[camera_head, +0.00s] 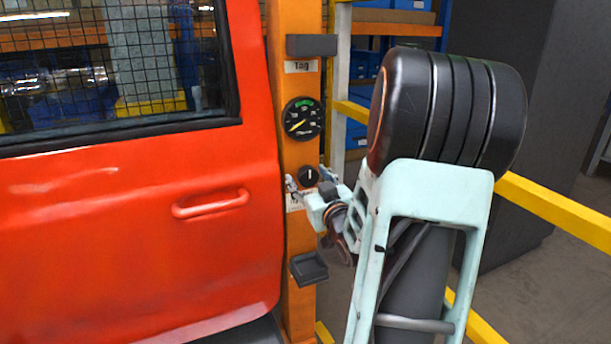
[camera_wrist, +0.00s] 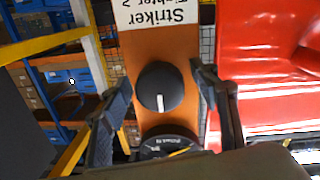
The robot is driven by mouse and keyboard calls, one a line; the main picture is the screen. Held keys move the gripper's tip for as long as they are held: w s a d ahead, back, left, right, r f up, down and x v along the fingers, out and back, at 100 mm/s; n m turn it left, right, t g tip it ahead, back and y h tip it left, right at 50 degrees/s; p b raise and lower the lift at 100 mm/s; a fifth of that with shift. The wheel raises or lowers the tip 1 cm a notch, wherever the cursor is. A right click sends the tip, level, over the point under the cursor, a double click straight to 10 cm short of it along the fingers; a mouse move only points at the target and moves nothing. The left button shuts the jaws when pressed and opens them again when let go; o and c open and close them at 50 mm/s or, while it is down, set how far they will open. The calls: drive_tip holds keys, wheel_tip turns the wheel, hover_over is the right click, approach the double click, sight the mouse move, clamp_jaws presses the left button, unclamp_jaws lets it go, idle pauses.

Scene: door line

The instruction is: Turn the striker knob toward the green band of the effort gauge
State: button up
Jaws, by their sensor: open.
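The striker knob (camera_head: 308,176) is a round black knob with a white pointer line, on an orange post. In the head view its line stands about upright; the wrist view, turned over, shows the knob (camera_wrist: 159,86) with the line pointing down. The effort gauge (camera_head: 302,118) is a black dial above it, with a green band at the top and a yellow needle pointing lower left. My gripper (camera_head: 309,184) is open at the knob. In the wrist view my gripper (camera_wrist: 160,78) has one finger on each side of the knob, with gaps between.
A red vehicle door (camera_head: 110,220) with a handle (camera_head: 210,203) stands left of the post (camera_head: 299,230). A dark tray (camera_head: 309,268) juts out below the knob and a dark block (camera_head: 312,45) sits above the gauge. Yellow rails (camera_head: 555,212) run at the right.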

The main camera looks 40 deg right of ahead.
drive_tip(key=shift+c, duration=0.7)
drive_tip(key=c, duration=1)
drive_tip(key=shift+c, duration=0.2)
drive_tip(key=shift+r, duration=0.1)
drive_tip(key=m+p, duration=0.3)
drive_tip(key=m, duration=0.2)
drive_tip(key=shift+a+r+m+p, duration=0.1)
drive_tip(key=shift+r+m+p, duration=0.05)
drive_tip(key=shift+m+p, duration=0.2)
drive_tip(key=m+p, duration=0.3)
drive_tip(key=m, duration=0.2)
drive_tip(key=shift+m+y+p, duration=0.25)
drive_tip(key=shift+y+p, duration=0.05)
drive_tip(key=shift+y, duration=0.1)
